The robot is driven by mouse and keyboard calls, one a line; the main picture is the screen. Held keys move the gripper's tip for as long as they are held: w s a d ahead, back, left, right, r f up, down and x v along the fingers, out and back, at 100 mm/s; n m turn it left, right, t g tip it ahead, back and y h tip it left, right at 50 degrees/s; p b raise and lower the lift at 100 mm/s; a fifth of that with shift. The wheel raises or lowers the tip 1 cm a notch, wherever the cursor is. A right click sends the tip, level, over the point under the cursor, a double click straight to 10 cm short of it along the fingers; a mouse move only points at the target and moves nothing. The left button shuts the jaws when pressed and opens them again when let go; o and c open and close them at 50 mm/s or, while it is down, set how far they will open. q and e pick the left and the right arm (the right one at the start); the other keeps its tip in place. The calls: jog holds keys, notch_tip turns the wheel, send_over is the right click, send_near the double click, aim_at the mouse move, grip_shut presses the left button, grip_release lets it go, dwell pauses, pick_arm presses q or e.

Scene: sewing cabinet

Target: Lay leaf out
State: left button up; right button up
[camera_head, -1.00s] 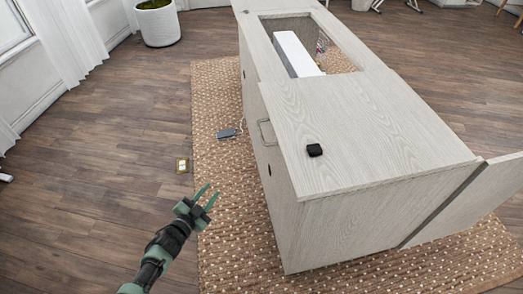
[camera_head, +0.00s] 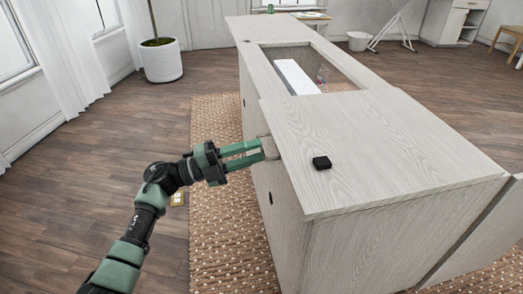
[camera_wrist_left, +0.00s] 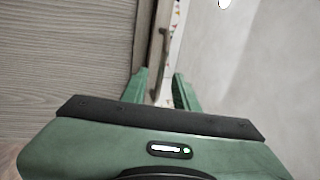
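The cabinet leaf (camera_head: 370,135) is a pale wood-grain panel lying flat over the near part of the cabinet top. A slim metal handle (camera_head: 267,139) is at its left edge, partly hidden by my fingers; a narrow upright bar (camera_wrist_left: 156,50) shows in the left wrist view. My left gripper (camera_head: 264,151) reaches in from the left, with its green fingertips at the handle. In the left wrist view the fingers (camera_wrist_left: 160,88) are apart, with a gap between them. Contact with the handle is unclear. My right gripper is not in view.
A small black object (camera_head: 321,163) sits on the leaf. Behind it, the cabinet's opening (camera_head: 345,83) holds a white item (camera_head: 297,78). Another panel (camera_head: 485,235) hangs at the cabinet's right end.

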pick_arm(q)
jog(key=shift+x, duration=1.35)
grip_shut()
dwell(0.4)
